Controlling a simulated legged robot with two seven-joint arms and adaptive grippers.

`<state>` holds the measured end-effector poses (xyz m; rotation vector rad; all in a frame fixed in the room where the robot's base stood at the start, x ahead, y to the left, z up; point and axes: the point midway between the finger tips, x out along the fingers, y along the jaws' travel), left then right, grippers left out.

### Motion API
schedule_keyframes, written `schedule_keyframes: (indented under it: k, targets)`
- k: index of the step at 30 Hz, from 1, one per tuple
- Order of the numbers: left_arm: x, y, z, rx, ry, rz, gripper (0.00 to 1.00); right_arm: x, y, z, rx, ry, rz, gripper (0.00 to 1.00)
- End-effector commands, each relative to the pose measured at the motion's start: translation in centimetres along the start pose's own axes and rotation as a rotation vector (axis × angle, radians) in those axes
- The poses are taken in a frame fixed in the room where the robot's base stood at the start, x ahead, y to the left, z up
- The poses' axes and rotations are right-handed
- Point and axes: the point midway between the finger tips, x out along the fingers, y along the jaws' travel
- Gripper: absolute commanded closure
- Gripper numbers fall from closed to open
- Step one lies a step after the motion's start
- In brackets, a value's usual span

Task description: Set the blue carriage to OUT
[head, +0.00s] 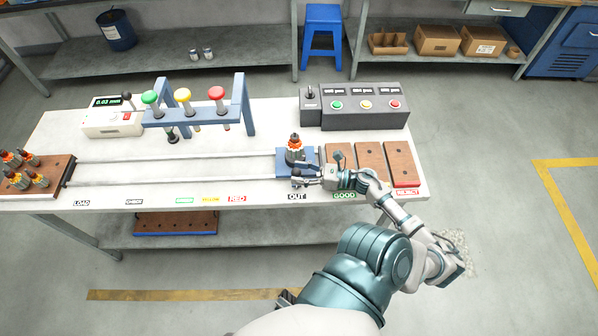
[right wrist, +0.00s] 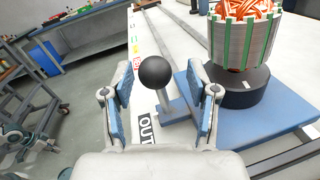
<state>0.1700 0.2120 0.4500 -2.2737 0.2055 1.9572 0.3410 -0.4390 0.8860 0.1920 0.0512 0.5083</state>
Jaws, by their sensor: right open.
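The blue carriage (head: 283,167) sits on the rails above the OUT label (head: 297,197) on the white bench. An armature with orange windings (head: 295,146) stands upright on it. In the right wrist view the carriage (right wrist: 275,125) has a black ball knob (right wrist: 154,72) on a grey post at its edge, and the armature (right wrist: 245,45) stands beside it. My right gripper (head: 312,176) is at the carriage's front edge. In the right wrist view its open fingers (right wrist: 160,100) are on either side of the knob, with gaps showing. My left gripper is not in view.
A rack of armatures (head: 35,175) is at the left rail end. Wooden blocks (head: 371,160) lie right of the carriage. A blue gantry (head: 200,115) with green, yellow and red knobs spans behind the rails. A dark button box (head: 365,110) stands behind. The rails left of the carriage are clear.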

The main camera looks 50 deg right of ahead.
Motion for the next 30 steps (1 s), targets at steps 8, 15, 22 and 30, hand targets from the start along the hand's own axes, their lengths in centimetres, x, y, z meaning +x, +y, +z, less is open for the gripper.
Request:
schedule_keyframes:
  k: [8,15,22,30]
  targets:
    - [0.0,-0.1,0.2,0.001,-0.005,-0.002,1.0,-5.9,-0.3,-0.2,0.005,-0.001,-0.006,0.41]
    - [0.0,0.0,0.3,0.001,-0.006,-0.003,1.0,-10.4,-0.5,-0.3,0.006,-0.002,-0.005,0.41]
    - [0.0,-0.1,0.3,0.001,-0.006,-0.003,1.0,-11.8,-0.4,-0.3,0.004,-0.002,-0.002,0.41]
    - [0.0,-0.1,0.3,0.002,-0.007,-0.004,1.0,-11.8,-0.3,-0.2,0.003,-0.002,-0.002,0.41]
